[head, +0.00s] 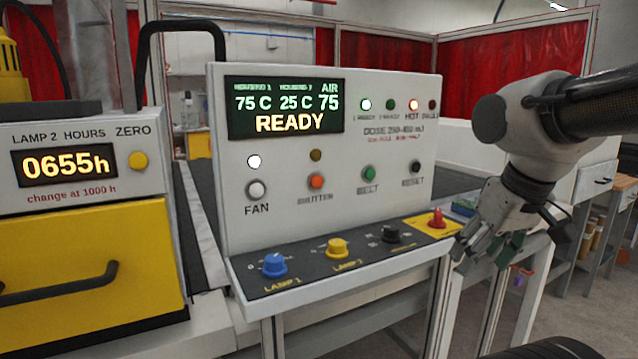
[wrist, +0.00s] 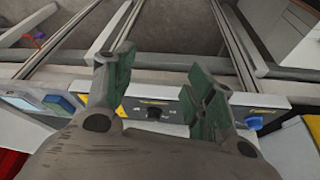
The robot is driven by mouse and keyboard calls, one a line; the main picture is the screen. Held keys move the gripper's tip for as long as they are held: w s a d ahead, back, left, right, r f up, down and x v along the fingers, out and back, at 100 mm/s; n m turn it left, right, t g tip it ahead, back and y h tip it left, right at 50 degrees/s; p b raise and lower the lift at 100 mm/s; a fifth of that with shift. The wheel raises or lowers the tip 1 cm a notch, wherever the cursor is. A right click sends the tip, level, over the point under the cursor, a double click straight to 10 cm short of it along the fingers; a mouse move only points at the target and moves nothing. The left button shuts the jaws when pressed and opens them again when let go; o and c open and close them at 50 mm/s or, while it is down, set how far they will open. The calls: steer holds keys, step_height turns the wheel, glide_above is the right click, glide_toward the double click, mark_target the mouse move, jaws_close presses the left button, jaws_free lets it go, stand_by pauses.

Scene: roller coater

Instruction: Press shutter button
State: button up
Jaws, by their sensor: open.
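The shutter button (head: 317,181) is an orange-red round button on the upright control panel (head: 433,140), above the label SHUTTER. A dark amber lamp (head: 316,155) sits just above it. My gripper (head: 490,245) hangs to the right of the panel, well apart from the button, fingers pointing down. In the wrist view my gripper (wrist: 160,85) is open and empty, above the sloped knob shelf. The shutter button does not show in the wrist view.
The shelf below the panel holds a blue knob (head: 274,265), a yellow knob (head: 338,248), a black knob (head: 391,233) and a red button (head: 437,218) on a yellow plate. The lamp box (head: 80,170) stands at the left. Space before the upright panel is clear.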

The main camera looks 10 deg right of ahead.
jaws_close()
stand_by(1.2)
